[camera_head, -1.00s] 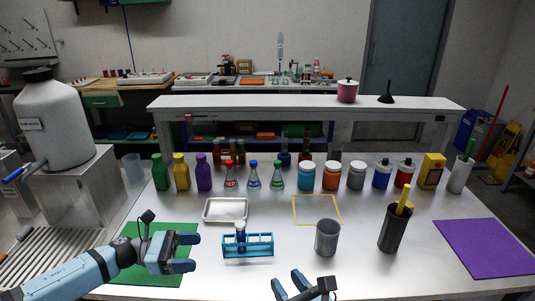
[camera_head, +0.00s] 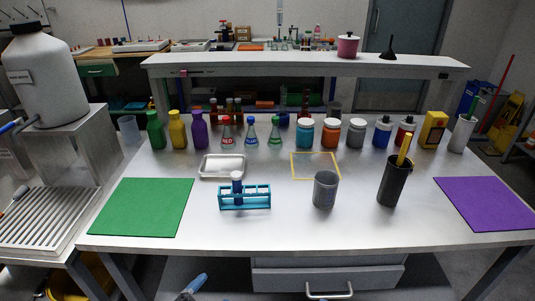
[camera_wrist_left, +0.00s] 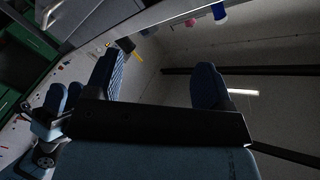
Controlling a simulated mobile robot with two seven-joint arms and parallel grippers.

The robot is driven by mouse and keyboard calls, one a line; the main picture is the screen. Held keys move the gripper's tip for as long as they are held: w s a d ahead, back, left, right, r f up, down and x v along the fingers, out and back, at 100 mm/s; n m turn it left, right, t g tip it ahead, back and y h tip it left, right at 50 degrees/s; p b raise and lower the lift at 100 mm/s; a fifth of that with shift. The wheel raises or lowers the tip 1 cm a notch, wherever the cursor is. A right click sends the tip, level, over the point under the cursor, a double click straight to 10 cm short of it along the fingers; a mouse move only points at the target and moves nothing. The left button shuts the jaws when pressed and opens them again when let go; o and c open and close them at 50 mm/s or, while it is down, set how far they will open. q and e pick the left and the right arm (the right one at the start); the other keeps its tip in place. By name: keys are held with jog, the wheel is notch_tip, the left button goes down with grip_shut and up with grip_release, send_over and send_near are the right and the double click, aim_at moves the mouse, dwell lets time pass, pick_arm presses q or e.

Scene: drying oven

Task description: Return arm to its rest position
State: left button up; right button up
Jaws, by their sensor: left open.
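My left gripper (camera_wrist_left: 158,82) shows in the left wrist view with its two blue fingers wide apart and nothing between them. It is clear of the tabletop. In the head view only a small blue piece of my own arm (camera_head: 193,286) shows at the bottom edge, below the front of the steel table (camera_head: 300,236). Other blue and black parts of mine (camera_wrist_left: 52,125), which look like my right gripper, show at the left of the left wrist view; their jaw state is unclear.
The green mat (camera_head: 143,207) is bare. A teal rack (camera_head: 245,197) with a blue-capped tube, a grey cup (camera_head: 325,189) and a black holder (camera_head: 394,183) stand near the front. A steel tray (camera_head: 222,167) lies behind. A drawer (camera_head: 328,277) is under the table.

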pick_arm(q)
jog(key=s+a+f+n+g+y+b, duration=0.2)
jog(key=s+a+f+n+g+y, duration=0.25)
jog(key=s+f+n, duration=0.6)
pick_arm(e)
jog(key=s+d+f+m+g+h, duration=0.1)
jog(key=s+d+f+m, duration=0.5)
jog(key=f+m, duration=0.3)
pick_arm(q)
notch_tip(320, 180, up, 19)
jog(key=s+a+p, duration=0.1)
jog(key=a+p, duration=0.1)
jog(key=p, duration=2.3)
jog(key=shift+s+a+r+n, duration=0.15)
jog(key=shift+s+a+n, duration=0.05)
jog(key=shift+n, duration=0.25)
pick_arm(e)
notch_tip(320, 180, up, 18)
jog(key=s+d+m+h, duration=0.1)
jog(key=d, duration=0.1)
jog(key=shift+s, duration=0.25)
jog(key=shift+d, duration=0.15)
